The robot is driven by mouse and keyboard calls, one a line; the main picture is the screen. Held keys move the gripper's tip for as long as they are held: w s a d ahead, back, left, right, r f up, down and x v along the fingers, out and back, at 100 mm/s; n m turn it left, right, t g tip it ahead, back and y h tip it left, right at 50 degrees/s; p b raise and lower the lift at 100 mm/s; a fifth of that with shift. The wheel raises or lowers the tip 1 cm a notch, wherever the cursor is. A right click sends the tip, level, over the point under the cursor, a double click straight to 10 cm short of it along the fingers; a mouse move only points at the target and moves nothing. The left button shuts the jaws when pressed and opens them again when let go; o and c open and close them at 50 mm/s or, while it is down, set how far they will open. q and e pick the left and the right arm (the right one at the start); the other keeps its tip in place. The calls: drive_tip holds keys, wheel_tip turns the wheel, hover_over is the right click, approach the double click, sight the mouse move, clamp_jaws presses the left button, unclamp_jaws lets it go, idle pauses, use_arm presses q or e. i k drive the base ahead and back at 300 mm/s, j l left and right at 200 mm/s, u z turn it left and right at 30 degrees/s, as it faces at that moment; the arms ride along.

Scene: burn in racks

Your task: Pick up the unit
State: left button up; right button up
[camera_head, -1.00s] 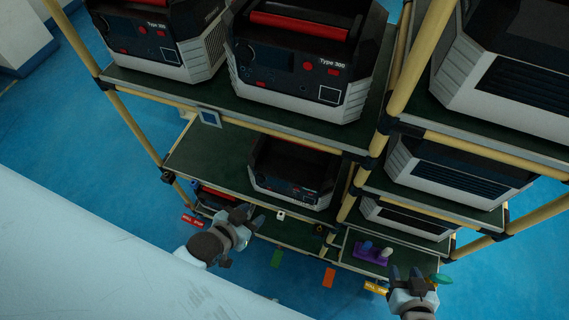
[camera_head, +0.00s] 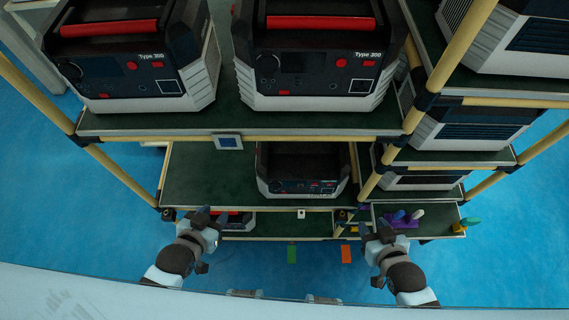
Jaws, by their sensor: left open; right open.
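Several black and white units stand on the rack. Two large Type 300 units with red handles, a left one (camera_head: 135,62) and a middle one (camera_head: 318,62), sit on the top shelf. A smaller-looking unit (camera_head: 300,170) sits on the shelf below. Another (camera_head: 235,221), mostly hidden, is on a lower shelf behind my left gripper. My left gripper (camera_head: 207,217) is open and empty at the rack's front, left of the middle-shelf unit. My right gripper (camera_head: 372,233) is open and empty, right of that unit and near a small side shelf. Neither touches a unit.
Yellow rack posts (camera_head: 455,50) stand between the bays. More units (camera_head: 470,125) fill the right bay. A purple holder (camera_head: 400,220) with handled tools sits on the small right shelf.

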sight(290, 171)
drive_tip(key=j, duration=1.75)
